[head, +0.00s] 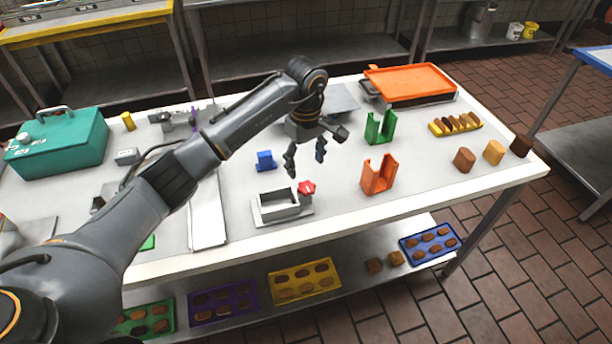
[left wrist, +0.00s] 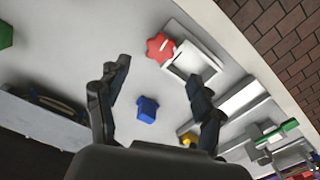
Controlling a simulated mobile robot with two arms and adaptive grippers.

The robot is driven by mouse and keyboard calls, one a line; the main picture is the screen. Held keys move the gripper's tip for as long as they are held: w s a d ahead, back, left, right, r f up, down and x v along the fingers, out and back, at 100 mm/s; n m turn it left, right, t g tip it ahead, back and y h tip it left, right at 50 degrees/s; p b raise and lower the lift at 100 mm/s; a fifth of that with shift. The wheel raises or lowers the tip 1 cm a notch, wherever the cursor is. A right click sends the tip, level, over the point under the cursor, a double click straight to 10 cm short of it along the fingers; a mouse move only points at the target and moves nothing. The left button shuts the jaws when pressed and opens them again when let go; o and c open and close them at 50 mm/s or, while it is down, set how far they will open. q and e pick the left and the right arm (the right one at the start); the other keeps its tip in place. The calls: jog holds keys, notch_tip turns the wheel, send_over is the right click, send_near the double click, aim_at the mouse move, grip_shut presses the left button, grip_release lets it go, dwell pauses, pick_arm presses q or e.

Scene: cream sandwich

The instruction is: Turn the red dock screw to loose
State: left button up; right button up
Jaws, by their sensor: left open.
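The red dock screw (head: 307,187) is a knob with several lobes and a pale line on top. It sits at the right end of the light grey dock (head: 268,217), a raised frame on a flat base. My left gripper (head: 305,161) is open and empty, above the table and behind the dock, apart from the screw. In the left wrist view, the red screw (left wrist: 160,47) lies beyond the fingertips of the left gripper (left wrist: 157,74), beside the dock (left wrist: 207,59). My right gripper is not in view.
A blue block (head: 265,161) stands behind the dock. An orange holder (head: 379,176) and a green holder (head: 380,128) stand to the right. Brown and tan pieces lie near the table's right edge. The white table (head: 335,222) is clear in front of the orange holder.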

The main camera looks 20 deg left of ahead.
aim_at(306, 186)
pick_arm(q)
notch_tip(306, 186, down, 7)
jog(key=shift+p, duration=0.75)
jog(key=c, duration=1.2)
jog(key=shift+o, duration=0.2)
